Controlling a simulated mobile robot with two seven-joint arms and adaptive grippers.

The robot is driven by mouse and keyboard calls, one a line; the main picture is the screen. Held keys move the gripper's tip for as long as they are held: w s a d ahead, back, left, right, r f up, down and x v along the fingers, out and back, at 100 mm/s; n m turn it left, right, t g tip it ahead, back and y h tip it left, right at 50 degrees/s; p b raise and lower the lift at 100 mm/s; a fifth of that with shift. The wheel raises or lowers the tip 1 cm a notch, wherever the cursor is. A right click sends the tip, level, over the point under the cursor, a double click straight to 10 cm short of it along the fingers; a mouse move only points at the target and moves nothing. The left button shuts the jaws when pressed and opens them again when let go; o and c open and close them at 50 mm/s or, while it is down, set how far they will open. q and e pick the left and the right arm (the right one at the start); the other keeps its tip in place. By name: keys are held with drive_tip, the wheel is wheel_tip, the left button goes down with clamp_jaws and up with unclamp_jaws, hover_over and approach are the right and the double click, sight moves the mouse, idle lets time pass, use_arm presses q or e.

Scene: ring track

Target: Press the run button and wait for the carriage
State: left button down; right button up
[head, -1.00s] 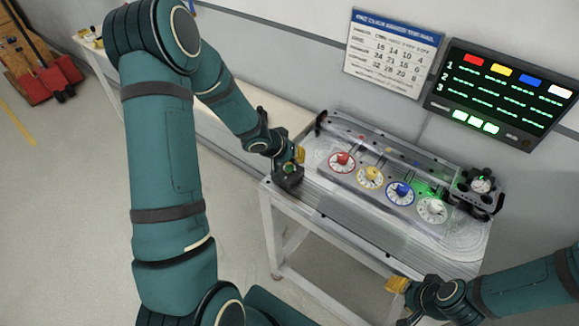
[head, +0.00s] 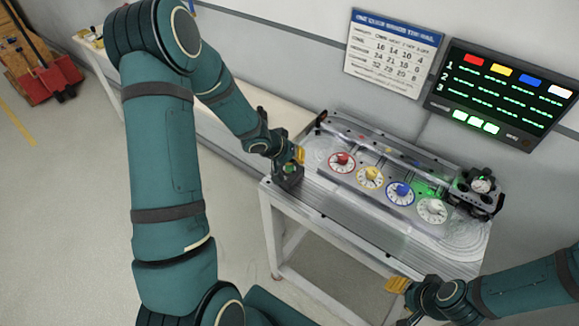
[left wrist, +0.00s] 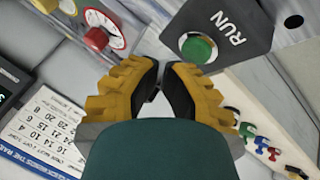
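The green run button (left wrist: 198,48) sits in a dark box marked RUN (left wrist: 232,22) in the left wrist view. The box also shows at the left end of the track table in the head view (head: 288,178). My left gripper (left wrist: 160,72) has its yellow and black fingers drawn together, with nothing between them. Its tips are close to the button and look apart from it. The carriage (head: 480,187), dark with a round pale top, stands at the right end of the track (head: 465,238). My right gripper (head: 398,285) is by the table's front right edge, its opening unclear.
Red (head: 342,161), yellow (head: 371,177), blue (head: 401,192) and white (head: 432,209) dials stand in a row on the table, with a green glow by the white one. A wall screen (head: 500,92) shows green rows and three lit green blocks. A calendar-like sheet (head: 393,54) hangs beside it.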

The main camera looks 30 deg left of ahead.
use_arm(q)
drive_tip(key=shift+f, duration=0.35)
drive_tip(key=shift+f+b, duration=0.3)
drive_tip(key=shift+f, duration=0.2)
idle(0.7)
drive_tip(key=shift+r, duration=0.1)
drive_tip(key=shift+r+p, duration=0.85)
drive_tip(key=shift+p, duration=0.25)
